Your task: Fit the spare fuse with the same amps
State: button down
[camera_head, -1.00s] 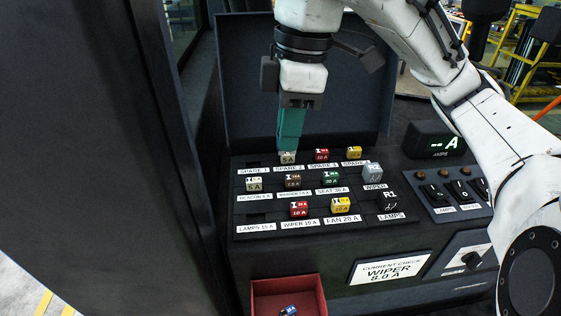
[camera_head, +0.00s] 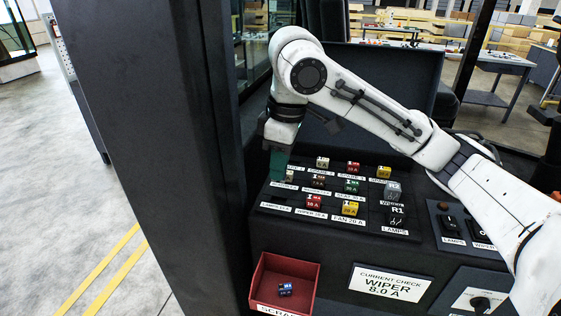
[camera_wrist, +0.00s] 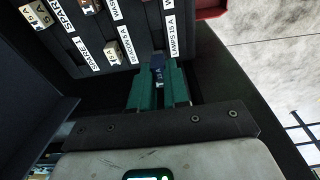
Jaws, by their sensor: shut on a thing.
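My gripper (camera_head: 277,178) is over the left end of the fuse panel (camera_head: 268,212). In the wrist view its teal jaws (camera_wrist: 159,82) are shut on a blue fuse (camera_wrist: 158,65). This fuse is beside the LAMPS 15 A label (camera_wrist: 172,36); whether it touches the socket cannot be told. Spare fuses in beige (camera_head: 322,163), red (camera_head: 353,168) and yellow (camera_head: 383,172) stand in the back row. Another blue fuse (camera_head: 285,289) lies in the red scrap tray (camera_head: 258,291).
Brown (camera_head: 318,181), green (camera_head: 351,186), red (camera_head: 314,202) and yellow (camera_head: 349,208) fuses and two relays crowd the panel. The raised lid (camera_head: 400,85) stands behind it. A dark cab post (camera_head: 165,130) rises at the left. A sign (camera_head: 390,284) reads WIPER 8.0 A.

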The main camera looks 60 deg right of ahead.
jog(key=shift+f+b, duration=1.55)
jog(key=shift+f, duration=0.2)
jog(key=shift+f+b, duration=0.35)
jog(key=shift+f, duration=0.35)
jog(key=shift+p, duration=0.45)
dwell(0.3)
